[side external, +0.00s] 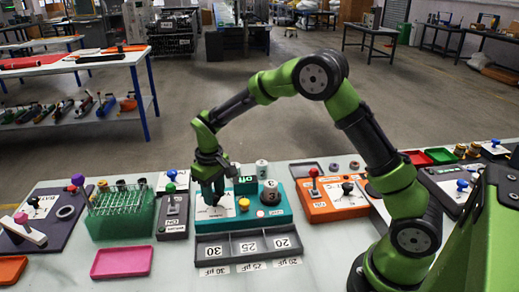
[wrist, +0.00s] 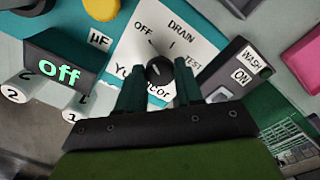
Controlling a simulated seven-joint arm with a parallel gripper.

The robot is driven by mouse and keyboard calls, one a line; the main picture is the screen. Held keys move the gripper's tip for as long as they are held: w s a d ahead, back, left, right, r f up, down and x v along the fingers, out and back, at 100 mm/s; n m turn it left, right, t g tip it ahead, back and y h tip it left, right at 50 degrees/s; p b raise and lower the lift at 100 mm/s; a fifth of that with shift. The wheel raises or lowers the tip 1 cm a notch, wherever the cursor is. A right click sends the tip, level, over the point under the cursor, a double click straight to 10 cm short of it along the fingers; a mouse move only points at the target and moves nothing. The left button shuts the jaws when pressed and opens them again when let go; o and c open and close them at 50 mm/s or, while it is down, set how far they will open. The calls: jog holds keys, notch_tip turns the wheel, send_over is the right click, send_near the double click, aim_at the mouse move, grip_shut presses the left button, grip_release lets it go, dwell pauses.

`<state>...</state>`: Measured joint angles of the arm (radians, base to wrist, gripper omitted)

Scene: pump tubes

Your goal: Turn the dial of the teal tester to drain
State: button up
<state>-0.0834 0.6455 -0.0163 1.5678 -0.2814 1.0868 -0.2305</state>
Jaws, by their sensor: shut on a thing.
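The teal tester (side external: 283,214) sits on the white table in the side view, under my gripper (side external: 213,200). Its white dial plate (wrist: 200,48) shows in the wrist view with the words OFF, DRAIN and TEST around a dark round dial (wrist: 158,68). My gripper's two dark green fingers (wrist: 160,84) stand on either side of the dial and are shut on it. The fingers and gripper body hide the dial's lower part. I cannot tell for sure which word the dial's mark points to. A dark display box (wrist: 60,70) on the tester reads "off" in green.
A dark unit (wrist: 236,72) labelled WASH and ON stands close beside the tester. A green tube rack (side external: 122,212) is farther left. A three-part grey tray (side external: 248,246) lies in front, and an orange tester (side external: 330,208) stands to the right.

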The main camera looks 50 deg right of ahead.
jog(key=shift+m, duration=0.3)
jog(key=m, duration=1.1)
dwell(0.6)
jog(key=o, duration=1)
jog(key=shift+o, duration=0.2)
jog(key=shift+r, duration=0.15)
